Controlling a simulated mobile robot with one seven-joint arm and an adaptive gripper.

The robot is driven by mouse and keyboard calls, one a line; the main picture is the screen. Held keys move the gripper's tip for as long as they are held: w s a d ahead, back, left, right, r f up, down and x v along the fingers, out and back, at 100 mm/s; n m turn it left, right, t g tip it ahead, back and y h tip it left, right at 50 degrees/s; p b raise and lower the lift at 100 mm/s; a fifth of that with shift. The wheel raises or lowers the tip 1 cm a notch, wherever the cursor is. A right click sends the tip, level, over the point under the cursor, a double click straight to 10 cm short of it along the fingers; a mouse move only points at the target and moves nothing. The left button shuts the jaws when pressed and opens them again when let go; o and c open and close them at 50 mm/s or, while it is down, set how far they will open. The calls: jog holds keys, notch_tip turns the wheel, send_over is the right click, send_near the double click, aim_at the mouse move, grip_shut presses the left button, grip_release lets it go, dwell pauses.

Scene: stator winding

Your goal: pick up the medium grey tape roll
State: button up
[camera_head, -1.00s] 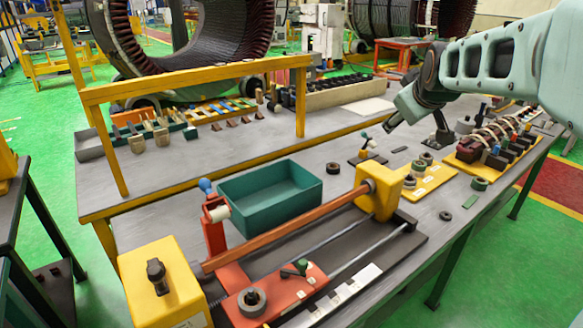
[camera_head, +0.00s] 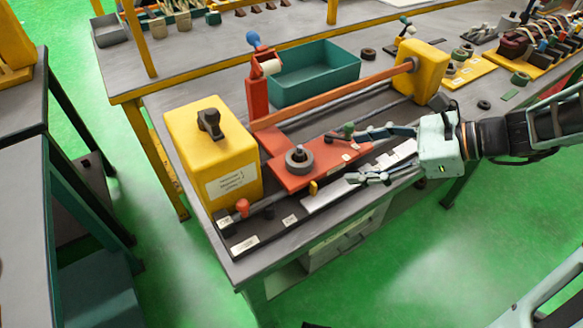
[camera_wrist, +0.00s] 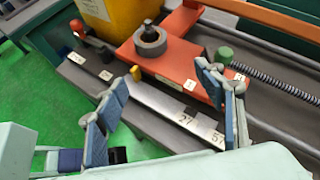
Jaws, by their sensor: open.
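A grey tape roll (camera_head: 299,160) sits around a dark upright post on the orange plate (camera_head: 325,165) of the winding machine. It also shows at the top centre of the wrist view (camera_wrist: 149,44), beyond my fingertips. My gripper (camera_head: 342,158) is open and empty, its fingers pointing left toward the roll. In the wrist view my gripper (camera_wrist: 168,70) has its two blue-padded fingers spread wide, with the roll ahead between their directions. The fingers are apart from the roll. Other small rolls lie farther back, including a dark one (camera_head: 368,53) and a green one (camera_head: 520,78).
A yellow motor box (camera_head: 213,155) stands left of the plate. An orange bar (camera_head: 335,95) runs behind the roll to a yellow block (camera_head: 420,70). A teal bin (camera_head: 313,72) is behind the bar. A green knob (camera_head: 348,129) stands on the plate near the upper finger.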

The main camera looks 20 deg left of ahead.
aim_at(304, 159)
jog(key=a+m, duration=0.1)
jog(key=a, duration=0.1)
jog(key=a+y+b, duration=0.1)
jog(key=a, duration=0.1)
jog(key=a+m, duration=0.1)
jog(key=a, duration=0.1)
jog(key=shift+s+a+f+m+y, duration=0.25)
jog(key=shift+s+f+m+y, duration=0.05)
jog(key=shift+s+y, duration=0.1)
jog(key=a+f+b, duration=0.1)
jog(key=a+f, duration=0.1)
jog(key=a, duration=0.1)
jog(key=shift+a+f+b, duration=0.25)
jog(key=shift+f+b, duration=0.15)
jog(key=shift+w+a+f, duration=0.1)
jog(key=shift+a+f, duration=0.05)
jog(key=shift+a, duration=0.3)
jog(key=c, duration=1.2)
jog(key=shift+c, duration=0.2)
